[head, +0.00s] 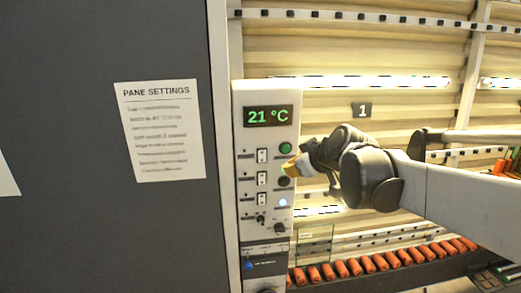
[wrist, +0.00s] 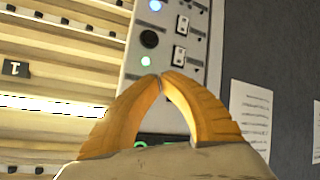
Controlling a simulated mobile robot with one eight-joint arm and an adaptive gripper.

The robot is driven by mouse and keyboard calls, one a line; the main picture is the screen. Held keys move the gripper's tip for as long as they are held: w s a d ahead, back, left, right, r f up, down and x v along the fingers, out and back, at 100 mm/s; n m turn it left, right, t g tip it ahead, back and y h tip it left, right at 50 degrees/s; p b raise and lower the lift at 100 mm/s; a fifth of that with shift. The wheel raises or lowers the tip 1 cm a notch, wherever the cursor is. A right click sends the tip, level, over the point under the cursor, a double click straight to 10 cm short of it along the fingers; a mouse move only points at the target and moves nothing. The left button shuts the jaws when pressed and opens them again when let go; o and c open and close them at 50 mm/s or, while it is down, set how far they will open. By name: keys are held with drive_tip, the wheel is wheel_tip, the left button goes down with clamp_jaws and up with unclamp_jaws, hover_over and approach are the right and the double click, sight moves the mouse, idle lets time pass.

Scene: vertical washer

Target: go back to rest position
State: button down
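My gripper (head: 291,167) has yellow fingers and is in front of the right side of a white control panel (head: 247,150), close to its buttons. In the wrist view the two fingertips (wrist: 161,77) meet, with nothing seen between them. The green button (head: 286,148) also shows in the head view, just above the fingertips. I cannot tell whether the fingers touch the panel. My arm reaches in from the right.
The panel has a 21 °C display (head: 268,117), switches (head: 262,179), a lit bluish button (head: 283,202) and knobs. A dark wall (head: 60,120) with a "PANE SETTINGS" sheet (head: 160,130) stands left. A row of orange rollers (head: 370,263) runs along the lower right.

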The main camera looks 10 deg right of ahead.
drive_tip(key=s+f+m+g+h+b, duration=0.1)
drive_tip(key=s+f+m+b, duration=0.1)
drive_tip(key=s+f+b, duration=0.7)
drive_tip(key=s+f+m+g+b, duration=0.1)
drive_tip(key=s+f+b, duration=0.8)
drive_tip(key=f, duration=1.3)
drive_tip(key=s+f+m+g+h+b, duration=0.1)
drive_tip(key=s+f+m+b, duration=0.3)
drive_tip(key=s+f+b, duration=0.5)
wheel_tip(320, 180, down, 7)
drive_tip(key=b, duration=0.7)
drive_tip(key=shift+s+d+r+h+b, duration=0.15)
drive_tip(key=shift+s+d+h+b, duration=0.15)
drive_tip(key=shift+s+d+b, duration=0.1)
